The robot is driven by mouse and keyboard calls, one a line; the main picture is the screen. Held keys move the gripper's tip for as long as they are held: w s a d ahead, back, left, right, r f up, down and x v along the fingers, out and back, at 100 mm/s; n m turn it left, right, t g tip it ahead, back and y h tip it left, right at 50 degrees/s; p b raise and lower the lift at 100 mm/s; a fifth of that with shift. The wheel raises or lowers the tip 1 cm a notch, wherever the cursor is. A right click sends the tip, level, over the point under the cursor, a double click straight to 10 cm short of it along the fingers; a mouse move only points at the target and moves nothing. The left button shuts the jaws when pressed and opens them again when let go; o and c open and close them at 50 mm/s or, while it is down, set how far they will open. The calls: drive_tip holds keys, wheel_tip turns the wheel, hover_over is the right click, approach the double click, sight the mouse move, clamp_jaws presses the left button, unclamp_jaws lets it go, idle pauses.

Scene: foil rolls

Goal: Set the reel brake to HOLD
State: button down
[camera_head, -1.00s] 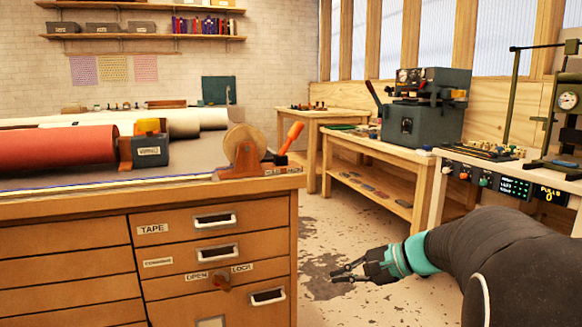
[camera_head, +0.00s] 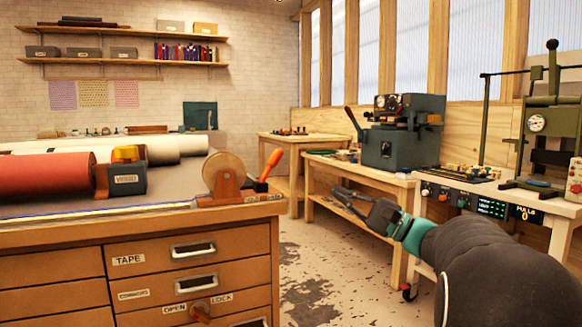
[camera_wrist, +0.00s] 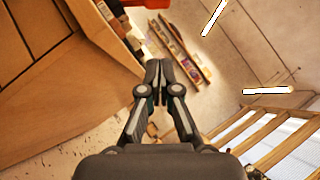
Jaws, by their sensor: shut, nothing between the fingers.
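The reel brake's orange lever (camera_head: 269,165) leans up and right beside a tan reel (camera_head: 222,174) in an orange-brown stand at the bench's right corner. A labelled strip (camera_head: 256,198) lies at its foot; its lettering is too small to read. My gripper (camera_head: 340,194) is right of the lever, a little lower in the picture, apart from it, empty and with its fingers together.
A red roll (camera_head: 45,174) and a tape dispenser (camera_head: 126,172) lie on the bench left of the reel. A side table with a grey machine (camera_head: 400,146) stands behind my gripper. Floor shows between bench and table.

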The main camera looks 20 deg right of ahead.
sight(269, 166)
drive_tip(key=s+a+p+x, duration=0.1)
drive_tip(key=s+p+x, duration=0.1)
drive_tip(key=x, duration=1.1)
drive_tip(key=shift+a+r, duration=0.2)
drive_tip(key=shift+r, duration=0.2)
drive_tip(key=shift+s+a+r, duration=0.1)
